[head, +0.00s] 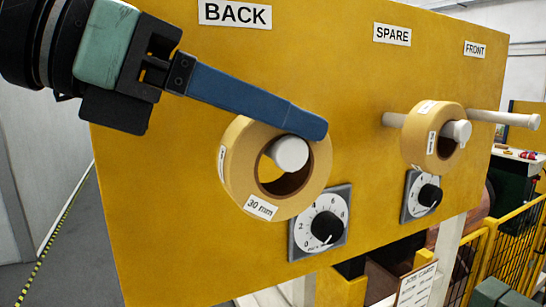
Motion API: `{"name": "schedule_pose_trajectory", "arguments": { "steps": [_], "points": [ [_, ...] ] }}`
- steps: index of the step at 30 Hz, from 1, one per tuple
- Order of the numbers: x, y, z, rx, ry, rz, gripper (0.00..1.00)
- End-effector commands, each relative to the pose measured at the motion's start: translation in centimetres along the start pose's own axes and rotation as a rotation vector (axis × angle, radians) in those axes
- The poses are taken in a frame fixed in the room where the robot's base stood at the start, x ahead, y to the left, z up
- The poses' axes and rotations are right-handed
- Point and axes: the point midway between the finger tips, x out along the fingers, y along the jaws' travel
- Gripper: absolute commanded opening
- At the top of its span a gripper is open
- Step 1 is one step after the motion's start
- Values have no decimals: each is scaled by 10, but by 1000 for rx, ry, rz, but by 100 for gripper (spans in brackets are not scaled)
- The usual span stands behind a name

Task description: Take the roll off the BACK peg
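The BACK sign (235,14) is at the top of a yellow panel. Below it, a tan tape roll (240,165) with a "30 mm" label hangs around a white peg (291,154), whose round end shows inside the roll's hole. My gripper (308,124) reaches in from the upper left. One blue finger shows side-on, with its tip across the roll's upper right edge and just above the peg end in the picture. The other finger is hidden, so the opening does not show. I cannot tell whether the finger touches the roll.
A second roll (417,137) hangs on the peg under the SPARE sign (392,34). The peg (505,118) under the FRONT sign (474,49) is bare and sticks out rightward. Dials (320,224) (422,196) sit on the panel below the rolls. Yellow fencing (510,245) stands lower right.

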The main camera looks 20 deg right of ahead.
Motion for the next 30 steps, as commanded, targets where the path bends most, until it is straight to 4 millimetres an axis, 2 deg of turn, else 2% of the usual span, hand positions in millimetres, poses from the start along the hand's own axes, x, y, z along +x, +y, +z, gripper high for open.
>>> {"name": "schedule_pose_trajectory", "arguments": {
  "steps": [1,7,20,30],
  "points": [
    [0,0,0,0,0,0,36],
    [0,0,0,0,0,0,0],
    [0,0,2,1,0,0,0],
    [2,-6,19,5,2,-3,0]
  ]
}}
